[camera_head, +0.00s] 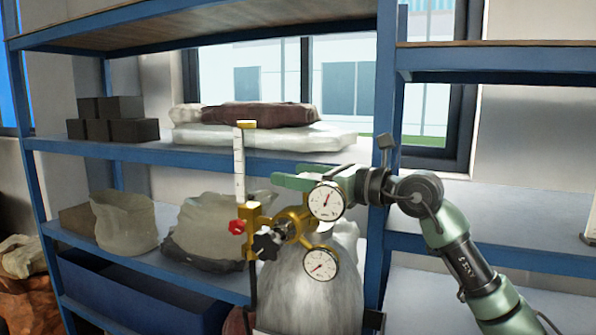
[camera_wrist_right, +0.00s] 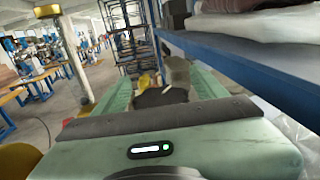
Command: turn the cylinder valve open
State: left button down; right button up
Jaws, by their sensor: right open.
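A grey gas cylinder (camera_head: 312,292) stands in front of the shelf. On its top is a brass regulator (camera_head: 288,222) with two round white gauges, a black star knob (camera_head: 266,244), a red knob (camera_head: 237,227) and an upright clear flow tube (camera_head: 240,170). I cannot clearly make out the cylinder valve's handwheel; the gauges and my gripper cover that area. My right gripper (camera_head: 298,182) lies level just above and behind the upper gauge. In the right wrist view its green fingers are apart (camera_wrist_right: 160,78), with a dark grey shape and a bit of yellow beyond or between them; contact cannot be told.
A blue shelf rack stands close behind, with its upright (camera_head: 383,120) near my right wrist. The middle shelf edge (camera_head: 110,151) runs behind the flow tube. Sacks (camera_head: 125,222) and a blue bin (camera_head: 140,300) fill the lower left. The right shelf (camera_head: 500,205) is mostly bare.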

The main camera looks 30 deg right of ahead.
jog(key=c, duration=1.4)
jog(key=shift+o, duration=0.2)
jog(key=shift+y, duration=0.4)
jog(key=shift+s+a+r+n+g+y, duration=0.1)
jog(key=shift+n+g+y, duration=0.4)
jog(key=shift+n, duration=0.05)
jog(key=shift+s+a+n+g+y, duration=0.1)
jog(key=shift+n+g+y, duration=0.4)
jog(key=shift+n, duration=0.05)
jog(key=shift+s+a+n+g+y, duration=0.1)
jog(key=shift+s+n+g+y, duration=0.05)
jog(key=shift+n+g+y, duration=0.75)
jog(key=n+g, duration=0.1)
jog(key=n+g+y+p, duration=0.1)
jog(key=g+y, duration=0.1)
jog(key=g, duration=0.1)
jog(key=shift+s+a+r+n+p, duration=0.2)
jog(key=shift+s+n+p, duration=0.1)
jog(key=shift+n+p, duration=0.1)
jog(key=shift+s+a+f+n+g+y+p, duration=0.1)
jog(key=shift+n+g+y+p, duration=0.25)
jog(key=shift+g, duration=0.3)
jog(key=shift+s+f+n+g+y+p, duration=0.1)
jog(key=shift+n+g+y+p, duration=0.05)
jog(key=shift+n+g, duration=0.4)
jog(key=shift+g, duration=0.4)
